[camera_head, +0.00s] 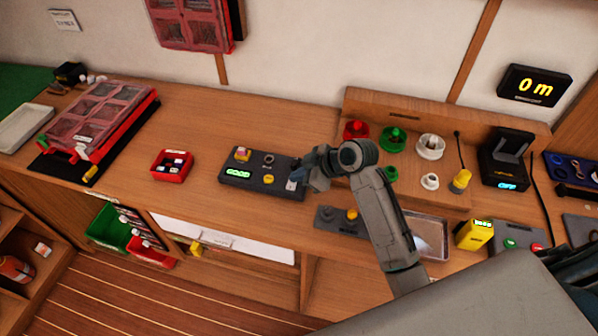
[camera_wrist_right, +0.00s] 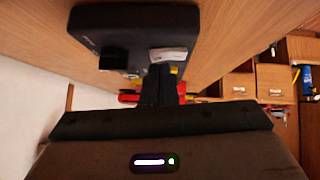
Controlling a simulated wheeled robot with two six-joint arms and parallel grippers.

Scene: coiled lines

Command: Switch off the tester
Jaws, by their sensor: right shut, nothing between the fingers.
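The tester (camera_head: 262,174) is a dark box on the wooden bench, left of centre in the head view. Its green display (camera_head: 238,174) is lit and seems to read GOOD. A yellow button (camera_head: 268,179) and a pale switch (camera_head: 291,186) are on its top. My right gripper (camera_head: 303,181) is at the tester's right end, shut and empty. In the right wrist view its dark fingers (camera_wrist_right: 158,78) are close together just by the white switch (camera_wrist_right: 168,54) on the tester (camera_wrist_right: 135,22). I cannot tell whether they touch it. My left gripper is not in view.
A small red bin (camera_head: 172,166) stands left of the tester. A wooden stand (camera_head: 410,115) with coloured spools is behind my right arm. The bench between red bin and tester is clear.

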